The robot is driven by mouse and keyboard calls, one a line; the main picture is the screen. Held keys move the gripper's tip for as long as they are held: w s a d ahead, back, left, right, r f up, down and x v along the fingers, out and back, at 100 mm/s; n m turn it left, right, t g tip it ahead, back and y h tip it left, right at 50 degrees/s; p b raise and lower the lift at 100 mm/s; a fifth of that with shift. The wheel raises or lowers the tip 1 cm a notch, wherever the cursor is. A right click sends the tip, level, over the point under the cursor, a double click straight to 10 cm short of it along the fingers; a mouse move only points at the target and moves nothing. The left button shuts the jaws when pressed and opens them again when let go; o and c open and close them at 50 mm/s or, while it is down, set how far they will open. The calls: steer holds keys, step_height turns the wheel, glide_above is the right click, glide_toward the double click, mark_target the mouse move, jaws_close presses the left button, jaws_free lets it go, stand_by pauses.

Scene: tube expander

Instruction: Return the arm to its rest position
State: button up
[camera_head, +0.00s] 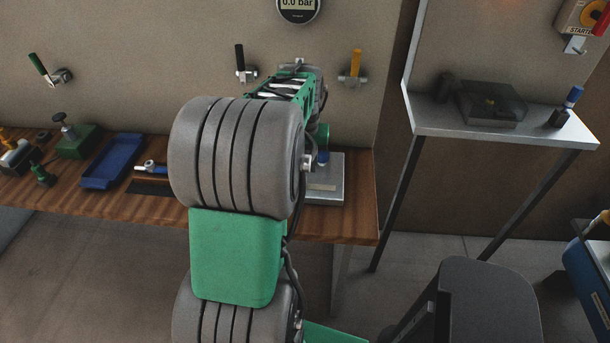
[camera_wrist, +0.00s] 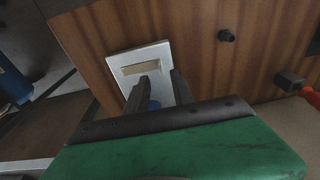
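My arm (camera_head: 237,155) stretches forward over the wooden workbench (camera_head: 360,215), bent at its large grey joints. My gripper is largely hidden behind the arm in the head view. In the wrist view my gripper (camera_wrist: 160,78) has its two dark fingers apart, above a pale metal plate with a label (camera_wrist: 139,60).
A blue tray (camera_head: 112,161), a green block with a knob (camera_head: 78,140) and small tools lie left on the bench. Wall valves (camera_head: 352,68) and a gauge (camera_head: 298,8) are behind. A metal shelf (camera_head: 500,128) stands right, a dark chair (camera_head: 475,300) front right.

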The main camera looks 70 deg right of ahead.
steer(key=shift+r, duration=0.45)
